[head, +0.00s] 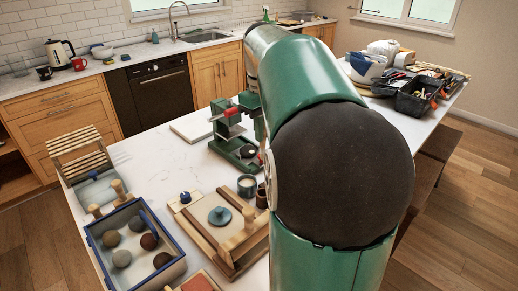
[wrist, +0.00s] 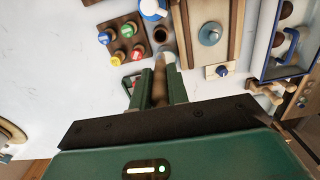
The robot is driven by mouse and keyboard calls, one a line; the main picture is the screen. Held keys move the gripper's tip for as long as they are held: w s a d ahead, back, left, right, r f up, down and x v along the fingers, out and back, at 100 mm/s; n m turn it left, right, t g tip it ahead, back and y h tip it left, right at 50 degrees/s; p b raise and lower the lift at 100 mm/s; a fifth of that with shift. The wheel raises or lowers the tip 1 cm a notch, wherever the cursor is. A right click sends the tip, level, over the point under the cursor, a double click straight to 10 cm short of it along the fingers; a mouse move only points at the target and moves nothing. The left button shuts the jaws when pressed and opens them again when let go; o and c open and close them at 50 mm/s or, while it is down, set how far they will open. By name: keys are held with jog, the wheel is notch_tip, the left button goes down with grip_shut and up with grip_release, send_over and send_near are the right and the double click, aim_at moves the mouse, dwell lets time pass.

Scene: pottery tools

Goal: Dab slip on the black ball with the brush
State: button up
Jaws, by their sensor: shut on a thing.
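My gripper (wrist: 161,88) is shut on the brush (wrist: 160,90); the brown handle lies between the green fingers. Its pale end (wrist: 164,57) points toward the top of the wrist view, near a small brown cup (wrist: 160,35). In the head view my arm hides the gripper and brush. A blue-rimmed crate (head: 172,230) at lower left holds several balls.
A wooden frame (head: 240,254) with a blue-knobbed disc (head: 220,215) stands between crate and cups. Color-topped bottles (wrist: 127,30) stand left of the brown cup. A green device with a red handle (head: 235,112) stands further back. A black toolbox (head: 418,100) is at the right.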

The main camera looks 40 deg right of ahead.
notch_tip(320, 180, down, 6)
jog(key=shift+s+f, duration=0.1)
jog(key=shift+s, duration=0.05)
jog(key=shift+s+f, duration=0.1)
jog(key=shift+f, duration=1.25)
notch_tip(320, 180, down, 7)
jog(key=o, duration=0.9)
jog(key=shift+c, duration=0.2)
